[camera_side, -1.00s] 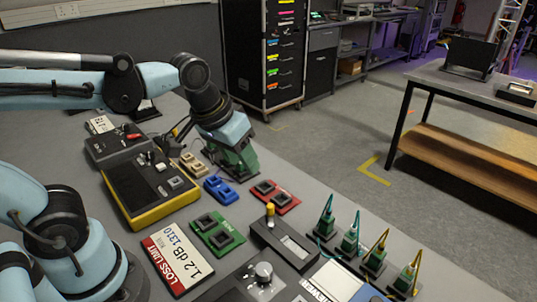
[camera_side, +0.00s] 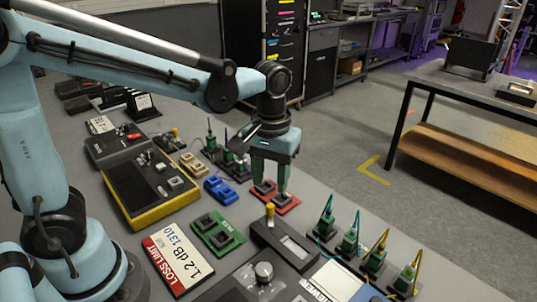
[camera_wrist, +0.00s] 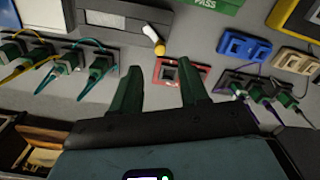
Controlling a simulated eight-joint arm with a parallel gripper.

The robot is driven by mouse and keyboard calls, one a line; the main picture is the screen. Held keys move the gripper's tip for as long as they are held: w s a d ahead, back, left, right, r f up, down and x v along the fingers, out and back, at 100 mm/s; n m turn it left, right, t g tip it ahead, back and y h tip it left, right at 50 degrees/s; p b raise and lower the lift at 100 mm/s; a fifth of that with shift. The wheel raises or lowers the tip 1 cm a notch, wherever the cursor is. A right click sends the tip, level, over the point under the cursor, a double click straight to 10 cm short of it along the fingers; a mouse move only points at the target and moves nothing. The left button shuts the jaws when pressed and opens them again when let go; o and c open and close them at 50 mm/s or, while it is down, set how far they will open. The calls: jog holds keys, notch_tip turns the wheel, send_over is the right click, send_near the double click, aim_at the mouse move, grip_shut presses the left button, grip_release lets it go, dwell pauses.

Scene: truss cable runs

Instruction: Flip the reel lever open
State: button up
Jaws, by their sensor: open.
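The reel is a black box (camera_side: 287,243) with a pale window on the table, to the right of the green holder. Its lever (camera_side: 270,212) is a short stub with a yellow tip and stands up at the box's far left corner. In the wrist view the box (camera_wrist: 125,18) is at the top and the yellow-tipped lever (camera_wrist: 153,38) lies just beyond my fingertips. My gripper (camera_side: 270,186) points down over the red holder, with its green fingers apart. In the wrist view the gap between the fingers (camera_wrist: 158,72) is empty, and the lever is apart from them.
The red holder (camera_side: 290,203) is right below my fingers. Blue (camera_side: 220,189) and green (camera_side: 216,232) holders stand nearby. Upright green connectors with cables stand right of the reel (camera_side: 350,238) and behind my gripper (camera_side: 211,146). A yellow-edged meter (camera_side: 150,190) is at left.

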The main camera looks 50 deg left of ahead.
aim_at(270, 206)
jog(key=shift+f, duration=3.8)
jog(key=shift+c, duration=0.3)
grip_shut()
